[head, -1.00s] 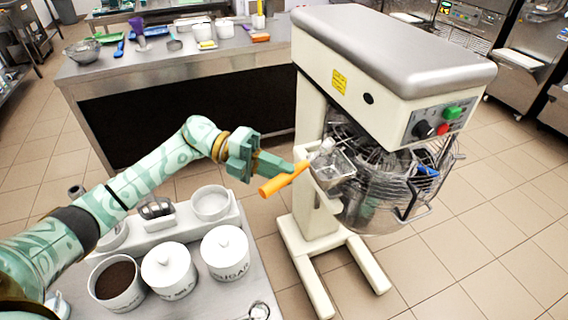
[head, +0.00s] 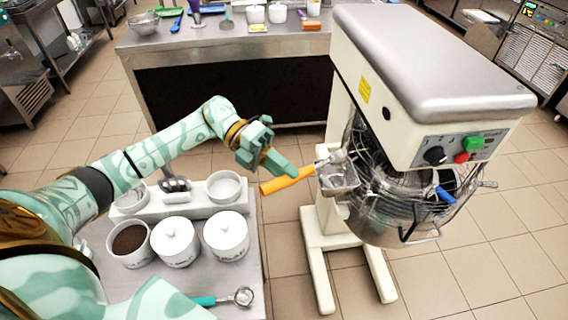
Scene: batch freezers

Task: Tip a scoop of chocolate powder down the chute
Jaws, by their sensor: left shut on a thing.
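My left gripper (head: 283,170) is shut on the orange-handled scoop (head: 287,181), beside the mixer. The scoop's handle points left and its metal end reaches the small metal chute (head: 340,179) on the mixer's left side. I cannot tell the scoop's bowl clearly from the chute, nor whether powder is in it. The mixer (head: 420,60) is cream with a grey top, and its wire-guarded bowl (head: 400,215) is below the chute. An open white canister (head: 128,260) of dark brown chocolate powder (head: 129,239) stands on the near table. My right gripper is out of view.
Two lidded white canisters (head: 175,244) (head: 226,238) stand beside the powder. Behind them is a white holder with round wells (head: 196,212). A teal-handled scoop (head: 226,298) lies at the table's front. A steel counter (head: 225,42) stands behind; tiled floor lies between.

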